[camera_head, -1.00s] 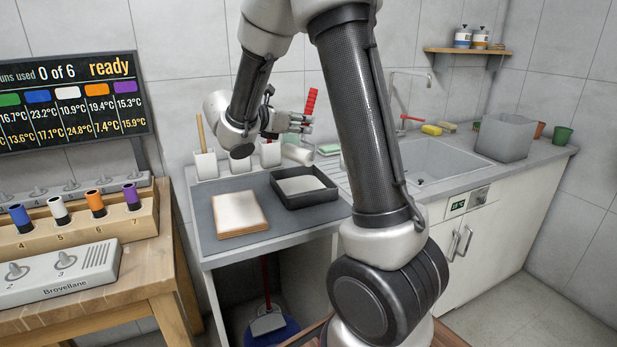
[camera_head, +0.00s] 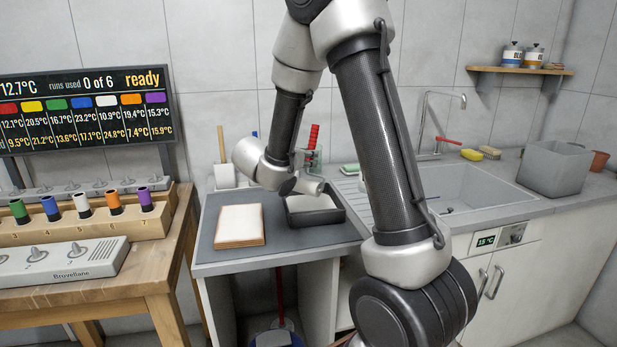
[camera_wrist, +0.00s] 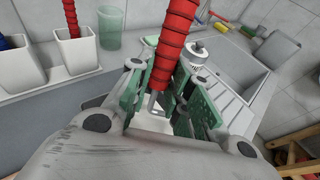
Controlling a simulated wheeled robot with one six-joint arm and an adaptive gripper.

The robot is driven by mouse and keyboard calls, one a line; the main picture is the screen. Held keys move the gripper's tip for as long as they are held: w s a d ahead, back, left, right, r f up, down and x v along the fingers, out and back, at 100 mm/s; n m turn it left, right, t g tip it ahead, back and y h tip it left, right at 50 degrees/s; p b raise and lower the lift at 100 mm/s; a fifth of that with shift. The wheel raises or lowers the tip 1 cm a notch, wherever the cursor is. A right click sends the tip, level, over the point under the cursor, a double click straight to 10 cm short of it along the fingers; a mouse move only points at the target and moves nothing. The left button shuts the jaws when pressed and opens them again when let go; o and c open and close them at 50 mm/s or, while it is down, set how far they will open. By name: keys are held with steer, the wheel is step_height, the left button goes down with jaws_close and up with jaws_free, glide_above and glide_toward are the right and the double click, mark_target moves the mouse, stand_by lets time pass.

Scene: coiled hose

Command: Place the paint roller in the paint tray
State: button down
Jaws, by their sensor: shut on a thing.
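The paint roller has a red ribbed handle (camera_head: 314,136) and a white sleeve (camera_head: 310,186). My gripper (camera_head: 306,160) is shut on it; the wrist view shows the red handle (camera_wrist: 172,45) rising between the green-padded fingers (camera_wrist: 165,97). The dark paint tray (camera_head: 336,216), with a pale inside, lies on the grey counter. The sleeve appears over the tray's back part. My arm hides part of the tray's back left, and I cannot tell whether the sleeve touches it.
A pale board (camera_head: 239,225) lies left of the tray. White holders (camera_head: 224,175) stand behind, one with a wooden handle; the wrist view shows another red handle (camera_wrist: 71,25) in a holder and a green glass (camera_wrist: 110,27). The sink (camera_head: 465,190) is to the right.

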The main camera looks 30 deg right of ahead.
mark_target(314, 189)
steer(key=shift+f, duration=2.2)
steer(key=shift+f, duration=0.35)
steer(key=c, duration=1.3)
jaws_free()
steer(key=shift+r, duration=0.1)
